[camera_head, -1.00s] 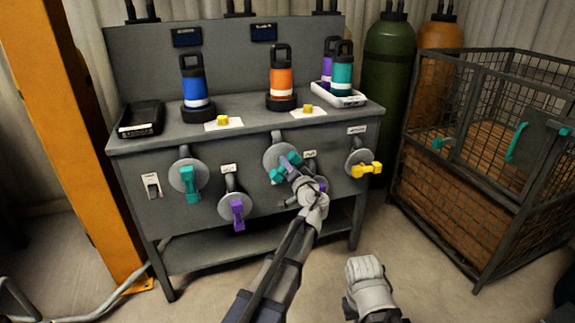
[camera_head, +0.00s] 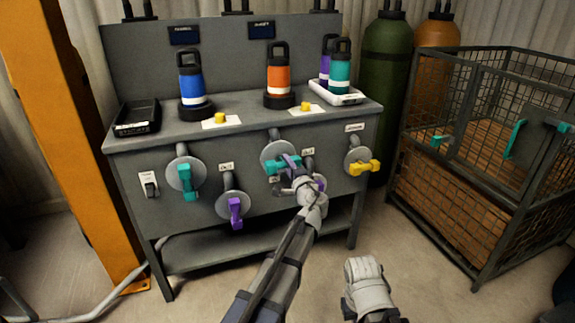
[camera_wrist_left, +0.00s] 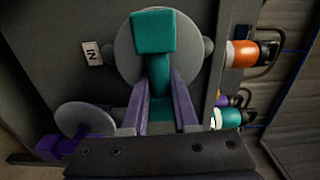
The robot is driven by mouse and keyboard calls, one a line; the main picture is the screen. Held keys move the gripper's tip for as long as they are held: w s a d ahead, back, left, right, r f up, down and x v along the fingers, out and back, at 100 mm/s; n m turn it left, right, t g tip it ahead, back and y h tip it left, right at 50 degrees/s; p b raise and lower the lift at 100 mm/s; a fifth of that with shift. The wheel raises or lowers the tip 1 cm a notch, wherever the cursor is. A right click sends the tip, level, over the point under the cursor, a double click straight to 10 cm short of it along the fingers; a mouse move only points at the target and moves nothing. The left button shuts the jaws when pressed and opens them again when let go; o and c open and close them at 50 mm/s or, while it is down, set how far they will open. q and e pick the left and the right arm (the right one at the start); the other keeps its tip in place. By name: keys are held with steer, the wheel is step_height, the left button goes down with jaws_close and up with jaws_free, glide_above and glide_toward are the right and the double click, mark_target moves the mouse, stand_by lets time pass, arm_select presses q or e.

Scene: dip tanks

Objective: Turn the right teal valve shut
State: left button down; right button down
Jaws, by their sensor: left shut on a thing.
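The right teal valve (camera_head: 272,168) is on the front panel of the grey bench, below the orange bottle. Its teal handle lies nearly level in the head view, with a round grey plate behind it. My left gripper (camera_head: 288,163) is shut on this handle. In the left wrist view the purple fingers (camera_wrist_left: 161,100) lie on either side of the teal handle (camera_wrist_left: 153,35), whose block end sticks out past them. Part of the handle is hidden by the fingers. My right gripper's fingers are not seen; only a pale part of my right arm shows at the bottom.
Another teal valve (camera_head: 188,178), a purple valve (camera_head: 235,208) and a yellow valve (camera_head: 362,168) are on the same panel. A purple valve (camera_head: 320,183) is partly hidden behind my left gripper. A wire cage (camera_head: 480,150) stands at the right, an orange post (camera_head: 75,130) at the left.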

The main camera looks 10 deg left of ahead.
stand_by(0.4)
arm_select(q)
steer(key=c, duration=0.7)
jaws_free()
steer(key=shift+s, duration=0.1)
steer(key=v, duration=0.7)
steer(key=shift+s+d, duration=0.25)
